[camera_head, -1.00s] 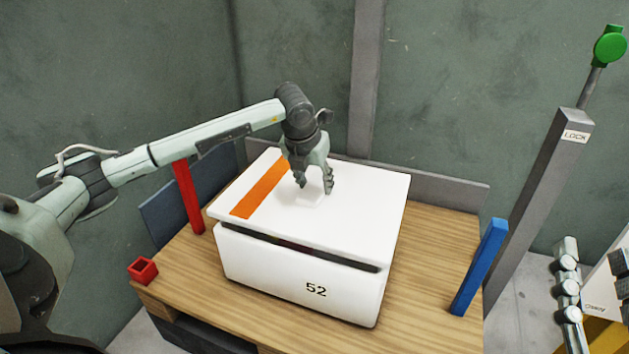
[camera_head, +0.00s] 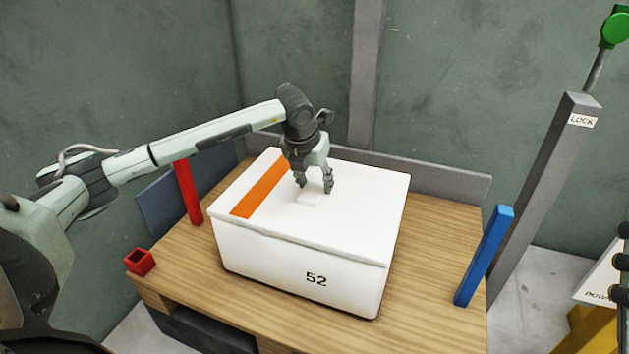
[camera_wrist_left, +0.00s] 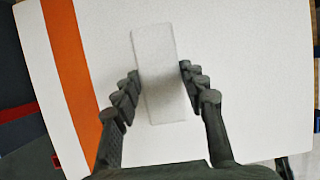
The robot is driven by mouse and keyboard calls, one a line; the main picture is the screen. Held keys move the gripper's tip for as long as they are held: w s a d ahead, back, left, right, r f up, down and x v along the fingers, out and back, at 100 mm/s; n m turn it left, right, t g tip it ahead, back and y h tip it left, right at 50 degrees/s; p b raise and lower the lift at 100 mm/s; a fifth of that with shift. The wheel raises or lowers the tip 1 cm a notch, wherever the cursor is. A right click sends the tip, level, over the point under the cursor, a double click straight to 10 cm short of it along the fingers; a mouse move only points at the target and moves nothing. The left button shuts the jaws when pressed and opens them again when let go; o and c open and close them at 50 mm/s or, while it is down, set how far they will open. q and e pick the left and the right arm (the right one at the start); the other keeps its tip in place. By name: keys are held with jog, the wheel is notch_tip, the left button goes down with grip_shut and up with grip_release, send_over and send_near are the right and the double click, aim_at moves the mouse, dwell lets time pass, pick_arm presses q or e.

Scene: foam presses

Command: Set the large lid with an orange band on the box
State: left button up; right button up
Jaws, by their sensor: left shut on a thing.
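The large white lid (camera_head: 350,187) with an orange band (camera_head: 262,188) lies flat on the white box (camera_head: 255,252) marked 52. Its edges line up with the box and no dark gap shows along the front. My left gripper (camera_head: 314,190) is above the lid, shut on its white raised handle (camera_head: 309,200). In the left wrist view the fingers (camera_wrist_left: 158,85) stand on both sides of the handle (camera_wrist_left: 162,75), with the orange band (camera_wrist_left: 75,80) to the left. A dark jointed piece at the right edge, seemingly part of my right gripper (camera_head: 622,268), is mostly cut off.
The box stands on a wooden pallet-like table (camera_head: 440,235). A red post (camera_head: 187,192) and a small red square socket (camera_head: 140,261) are left, a blue post (camera_head: 484,256) right. A grey LOCK lever (camera_head: 545,190) with a green knob (camera_head: 614,30) stands further right.

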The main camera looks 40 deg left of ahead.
pick_arm(q)
jog(key=o, duration=1.2)
jog(key=shift+o, duration=0.2)
jog(key=v, duration=1.2)
jog(key=shift+f, duration=0.1)
